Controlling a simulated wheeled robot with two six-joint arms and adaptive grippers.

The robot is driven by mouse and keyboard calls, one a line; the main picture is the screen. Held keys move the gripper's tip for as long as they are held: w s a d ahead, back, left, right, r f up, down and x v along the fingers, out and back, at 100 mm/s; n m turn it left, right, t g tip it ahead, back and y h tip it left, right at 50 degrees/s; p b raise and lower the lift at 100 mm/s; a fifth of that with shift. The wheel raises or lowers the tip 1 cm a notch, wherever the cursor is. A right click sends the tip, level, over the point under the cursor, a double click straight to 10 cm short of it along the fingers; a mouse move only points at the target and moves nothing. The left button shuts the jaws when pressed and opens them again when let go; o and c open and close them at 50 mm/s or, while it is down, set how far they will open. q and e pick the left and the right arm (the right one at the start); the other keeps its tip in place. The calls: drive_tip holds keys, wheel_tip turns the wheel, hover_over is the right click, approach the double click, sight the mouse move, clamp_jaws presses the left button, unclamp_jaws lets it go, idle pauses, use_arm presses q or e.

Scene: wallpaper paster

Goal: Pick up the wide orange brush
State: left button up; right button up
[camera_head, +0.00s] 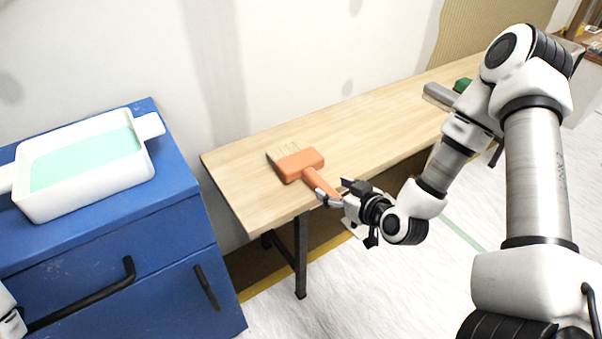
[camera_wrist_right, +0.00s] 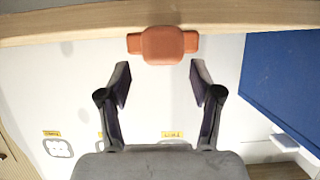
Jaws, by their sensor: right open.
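The wide orange brush (camera_head: 300,163) lies on the wooden table near its left end, bristles toward the wall. Its handle points toward the front edge and my right gripper (camera_head: 334,193). In the right wrist view the brush (camera_wrist_right: 163,45) shows end-on at the table's edge. There my right gripper (camera_wrist_right: 160,76) is open and empty, with one finger on each side below the brush. The handle end lies centred just beyond the fingertips. Contact cannot be told in the head view.
The wooden table (camera_head: 375,118) runs along the wall. A blue cabinet (camera_head: 110,240) with black handles stands at left, bearing a white tray (camera_head: 80,200) of pale green liquid. A grey item (camera_head: 440,94) and a green item (camera_head: 462,85) lie farther right. The table's middle is clear.

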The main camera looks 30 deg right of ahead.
sight(323, 184)
drive_tip(key=b+x, duration=0.2)
drive_tip(key=x, duration=0.3)
drive_tip(key=shift+w+a+f, duration=0.1)
drive_tip(key=shift+a+f, duration=0.1)
drive_tip(key=shift+w, duration=0.2)
drive_tip(key=shift+s, duration=0.1)
drive_tip(key=shift+c, duration=0.7)
clamp_jaws()
drive_tip(key=shift+r, duration=0.1)
